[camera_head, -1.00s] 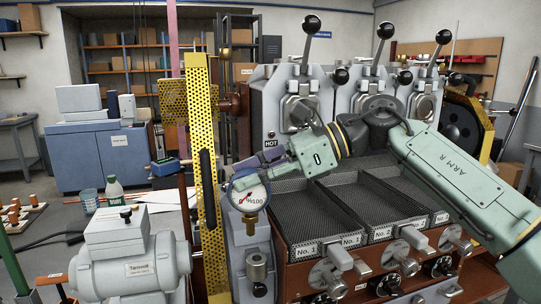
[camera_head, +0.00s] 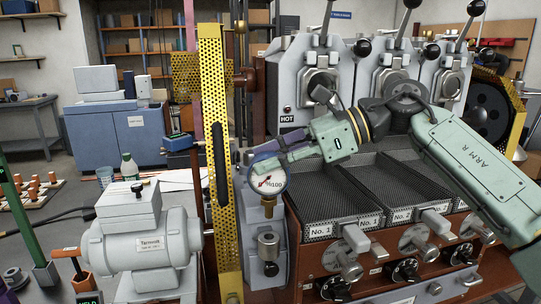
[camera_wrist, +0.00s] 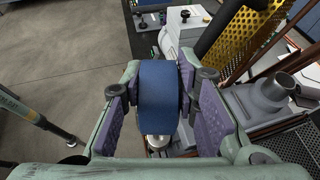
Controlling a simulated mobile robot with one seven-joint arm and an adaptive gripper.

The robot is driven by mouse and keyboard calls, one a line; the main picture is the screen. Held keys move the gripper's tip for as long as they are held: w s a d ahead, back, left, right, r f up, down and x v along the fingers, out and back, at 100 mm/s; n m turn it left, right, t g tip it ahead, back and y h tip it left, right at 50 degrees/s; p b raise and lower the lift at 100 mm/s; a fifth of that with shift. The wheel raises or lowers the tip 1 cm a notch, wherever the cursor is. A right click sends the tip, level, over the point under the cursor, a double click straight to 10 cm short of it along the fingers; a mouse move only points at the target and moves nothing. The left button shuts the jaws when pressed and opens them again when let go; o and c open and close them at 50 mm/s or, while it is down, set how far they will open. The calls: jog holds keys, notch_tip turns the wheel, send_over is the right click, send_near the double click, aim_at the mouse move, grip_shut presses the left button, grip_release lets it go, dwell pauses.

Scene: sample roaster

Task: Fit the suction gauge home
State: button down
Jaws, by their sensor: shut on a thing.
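The suction gauge (camera_head: 268,180) has a white dial with a blue rim and a brass stem pointing down. My gripper (camera_head: 272,160) is shut on it; in the wrist view the purple pads stand on both sides of the blue gauge body (camera_wrist: 158,95). The gauge hangs upright above a round silver fitting (camera_head: 268,243) on a grey housing (camera_head: 276,272). In the head view the stem lines up with the fitting, with a small gap between them.
A yellow perforated guard (camera_head: 216,110) stands close to the left of the gauge. A grey motor unit (camera_head: 150,245) is at the lower left. Mesh trays (camera_head: 345,205) and roaster heads with levers are to the right. Free space shows above the gauge.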

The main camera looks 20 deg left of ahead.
aim_at(272, 197)
jog(key=shift+f+b, duration=0.9)
jog(key=shift+f, duration=0.6)
jog(key=shift+f+b, duration=1.95)
jog(key=shift+f, duration=0.35)
dwell(0.4)
jog(key=c, duration=1.2)
grip_release()
jog(key=v, duration=1.2)
